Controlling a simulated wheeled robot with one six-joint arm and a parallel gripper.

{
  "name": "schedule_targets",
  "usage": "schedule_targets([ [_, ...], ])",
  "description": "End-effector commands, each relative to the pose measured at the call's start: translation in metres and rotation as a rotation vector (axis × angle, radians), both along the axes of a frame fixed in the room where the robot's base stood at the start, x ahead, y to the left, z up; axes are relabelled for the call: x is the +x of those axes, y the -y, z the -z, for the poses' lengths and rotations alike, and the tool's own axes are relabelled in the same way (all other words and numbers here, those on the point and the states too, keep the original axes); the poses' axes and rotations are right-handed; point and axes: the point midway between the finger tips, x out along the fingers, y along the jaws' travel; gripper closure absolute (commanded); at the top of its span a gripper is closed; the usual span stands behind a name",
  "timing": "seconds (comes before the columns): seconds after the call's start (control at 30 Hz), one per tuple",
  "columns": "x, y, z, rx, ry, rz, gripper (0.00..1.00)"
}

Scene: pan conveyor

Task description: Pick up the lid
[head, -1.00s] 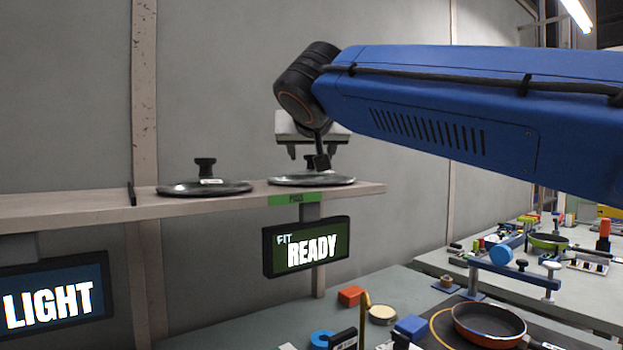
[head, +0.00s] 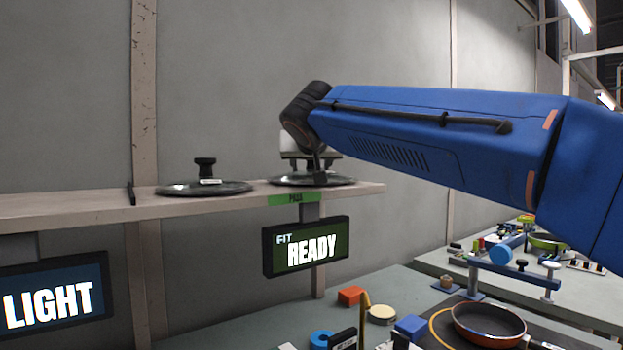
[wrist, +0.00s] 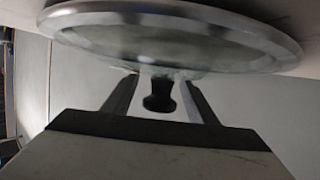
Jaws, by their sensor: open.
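Two dark lids with upright black knobs lie on the shelf (head: 80,207) in the head view. The other lid (head: 340,181) lies at the shelf's right end, above the green PASS tag. My gripper (head: 310,165) is right over this right lid, pointing down, and partly hides its knob. In the wrist view the lid (wrist: 170,35) fills the top, and its black knob (wrist: 158,95) stands between my two open fingers. I cannot tell whether the fingers touch the knob.
A FIT READY sign (head: 305,246) hangs under the shelf, and a LIGHT sign (head: 55,302) is at the left. A thin divider (head: 131,193) stands on the shelf. Below is a workbench with an orange pan (head: 488,325) and several small blocks.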

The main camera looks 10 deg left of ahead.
Motion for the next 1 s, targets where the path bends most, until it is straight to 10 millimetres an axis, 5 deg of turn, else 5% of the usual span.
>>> schedule_targets([
  [0.1,0.0,0.0,0.0,0.0,0.0,0.0,0.5],
  [0.33,-0.001,0.0,0.0,0.0,0.0,0.0,1.0],
  [0.67,-0.002,0.002,-0.006,0.001,0.002,0.0,1.0],
  [1.0,-0.003,0.003,-0.042,0.003,0.003,0.001,1.0],
])
